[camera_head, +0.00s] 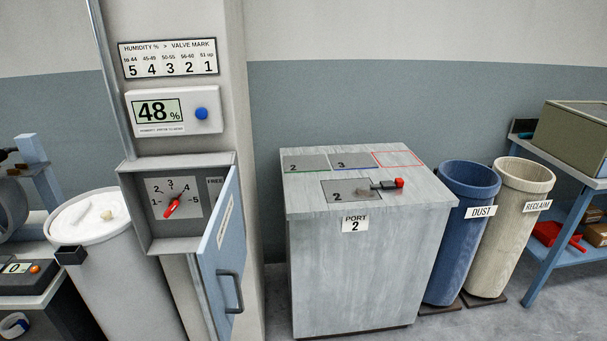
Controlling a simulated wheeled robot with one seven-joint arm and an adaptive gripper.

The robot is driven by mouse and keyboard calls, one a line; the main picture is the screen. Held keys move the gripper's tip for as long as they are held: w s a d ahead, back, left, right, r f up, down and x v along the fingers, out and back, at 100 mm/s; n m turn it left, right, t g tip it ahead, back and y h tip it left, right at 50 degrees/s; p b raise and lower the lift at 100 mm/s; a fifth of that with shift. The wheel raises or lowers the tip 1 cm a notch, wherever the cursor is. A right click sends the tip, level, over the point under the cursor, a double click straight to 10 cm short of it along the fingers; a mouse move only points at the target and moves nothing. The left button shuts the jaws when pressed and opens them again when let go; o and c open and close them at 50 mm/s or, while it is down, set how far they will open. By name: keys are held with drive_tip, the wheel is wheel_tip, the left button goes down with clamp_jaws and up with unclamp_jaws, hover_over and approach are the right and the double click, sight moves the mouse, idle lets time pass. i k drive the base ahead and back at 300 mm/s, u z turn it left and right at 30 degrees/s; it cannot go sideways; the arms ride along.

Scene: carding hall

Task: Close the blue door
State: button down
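The blue door (222,245) stands open on the right side of a grey wall box (190,246). It swings out toward me and shows a dark grey bar handle (229,292) low on its face and a white label too slanted to read. A label beside the dial reads FREE. My gripper is not in view.
A humidity display (158,111) reading 48 % hangs above the box. A white drum (110,260) stands close on the left. A grey cabinet (350,270) stands right of the door, with a floor gap between. Dust (455,240) and reclaim (515,235) bins stand farther right.

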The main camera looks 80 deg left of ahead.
sight(221, 253)
drive_tip(key=u, duration=0.05)
drive_tip(key=i, duration=0.4)
drive_tip(key=u, duration=3.45)
